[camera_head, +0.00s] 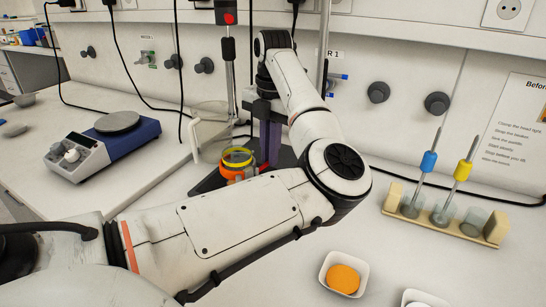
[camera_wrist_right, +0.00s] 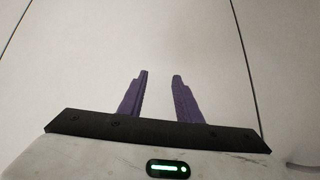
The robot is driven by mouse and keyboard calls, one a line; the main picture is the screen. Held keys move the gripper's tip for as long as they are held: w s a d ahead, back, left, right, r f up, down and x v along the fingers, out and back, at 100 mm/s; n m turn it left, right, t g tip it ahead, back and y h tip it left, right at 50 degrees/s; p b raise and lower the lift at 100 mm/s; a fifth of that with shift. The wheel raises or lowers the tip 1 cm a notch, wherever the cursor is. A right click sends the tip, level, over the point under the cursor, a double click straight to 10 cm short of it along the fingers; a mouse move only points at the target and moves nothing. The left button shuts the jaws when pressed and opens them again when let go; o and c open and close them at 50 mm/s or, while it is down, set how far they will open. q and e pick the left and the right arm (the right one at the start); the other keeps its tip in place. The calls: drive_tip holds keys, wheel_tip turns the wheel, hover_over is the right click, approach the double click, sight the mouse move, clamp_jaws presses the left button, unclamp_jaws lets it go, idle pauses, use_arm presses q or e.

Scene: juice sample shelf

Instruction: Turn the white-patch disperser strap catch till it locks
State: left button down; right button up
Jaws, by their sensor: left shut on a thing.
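The disperser, a thin shaft with a red-marked top (camera_head: 229,60), stands upright in the middle of the head view, beside a clear beaker (camera_head: 208,128). No white patch shows. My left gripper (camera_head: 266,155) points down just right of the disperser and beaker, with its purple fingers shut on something. My arm and the fingers hide what it holds, so I cannot make out the strap catch or its angle. In the right wrist view my right gripper (camera_wrist_right: 160,77) is open and empty, in front of a plain pale surface.
Yellow and orange rings (camera_head: 237,160) lie left of my left fingers. A blue-and-white hotplate (camera_head: 103,148) stands at left. A rack (camera_head: 440,220) holds blue and yellow tools at right. A white dish (camera_head: 343,274) with an orange disc sits in front.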

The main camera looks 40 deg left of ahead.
use_arm(q)
drive_tip(key=shift+a+n, duration=0.4)
drive_tip(key=shift+n, duration=0.6)
drive_tip(key=shift+s, duration=0.1)
drive_tip(key=c, duration=1.9)
unclamp_jaws()
drive_tip(key=shift+o, duration=0.2)
